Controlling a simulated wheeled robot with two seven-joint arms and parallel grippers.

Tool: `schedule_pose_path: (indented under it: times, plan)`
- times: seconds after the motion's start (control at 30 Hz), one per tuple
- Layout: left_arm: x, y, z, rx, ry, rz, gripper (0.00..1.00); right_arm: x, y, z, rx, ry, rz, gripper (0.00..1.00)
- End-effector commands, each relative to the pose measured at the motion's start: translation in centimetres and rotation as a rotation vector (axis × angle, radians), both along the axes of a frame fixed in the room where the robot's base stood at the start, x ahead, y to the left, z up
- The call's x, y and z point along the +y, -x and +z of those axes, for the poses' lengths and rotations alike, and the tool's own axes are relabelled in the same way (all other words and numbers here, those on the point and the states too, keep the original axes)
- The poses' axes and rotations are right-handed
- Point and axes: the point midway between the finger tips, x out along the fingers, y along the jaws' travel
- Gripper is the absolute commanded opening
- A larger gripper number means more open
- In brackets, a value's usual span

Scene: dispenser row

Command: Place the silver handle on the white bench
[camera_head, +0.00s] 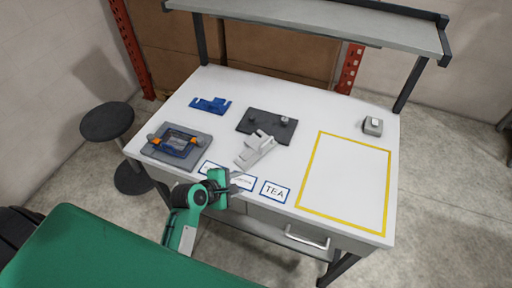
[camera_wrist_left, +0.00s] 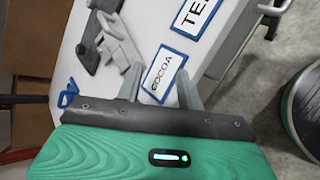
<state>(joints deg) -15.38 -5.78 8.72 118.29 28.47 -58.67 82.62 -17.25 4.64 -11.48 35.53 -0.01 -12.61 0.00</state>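The white bench (camera_head: 210,105) stands in the middle of the head view. A pale silver-grey handle-shaped part (camera_head: 256,147) lies on it, at the front edge of a dark plate (camera_head: 257,121). The part also shows in the left wrist view (camera_wrist_left: 120,47), upper left of my fingers. My left gripper (camera_head: 238,183) is at the bench's front edge, to the front left of this part and apart from it. In the wrist view its two fingers (camera_wrist_left: 160,78) are spread, with only the COCOA label (camera_wrist_left: 163,75) seen beyond them. My right gripper is not in view.
A grey-and-blue fixture (camera_head: 178,145), a blue bracket (camera_head: 210,105) and a small grey block (camera_head: 373,126) sit on the bench. A yellow-framed area (camera_head: 346,180) is empty. A TEA label (camera_head: 275,192) lies near the front. A drawer pull (camera_head: 307,240) sticks out below; a shelf (camera_head: 320,25) overhangs behind.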

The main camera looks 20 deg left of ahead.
Motion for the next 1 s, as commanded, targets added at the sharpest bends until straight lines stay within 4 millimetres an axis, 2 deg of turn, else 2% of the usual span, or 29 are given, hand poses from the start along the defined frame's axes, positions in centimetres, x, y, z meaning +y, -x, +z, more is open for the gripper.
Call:
schedule_pose_path:
  times: [0.1,0.2,0.4,0.57,0.8,1.0]
  plan:
    - [0.5,-2.5,1.4,-0.004,0.247,0.177,0.38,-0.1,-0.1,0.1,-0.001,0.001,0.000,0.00]
    - [1.0,-4.2,2.4,-0.003,0.446,0.304,0.38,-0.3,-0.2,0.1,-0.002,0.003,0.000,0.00]
    - [1.7,-5.9,3.5,0.004,0.678,0.436,0.38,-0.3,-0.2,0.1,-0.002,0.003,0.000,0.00]
    - [1.5,-7.1,3.4,0.007,0.715,0.455,0.38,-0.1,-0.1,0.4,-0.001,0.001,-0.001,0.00]
    - [0.2,-10.7,1.9,0.007,0.712,0.452,0.38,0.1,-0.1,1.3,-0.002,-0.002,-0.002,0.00]
    - [-0.6,-13.0,0.8,0.007,0.710,0.452,0.38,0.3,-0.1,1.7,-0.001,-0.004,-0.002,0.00]
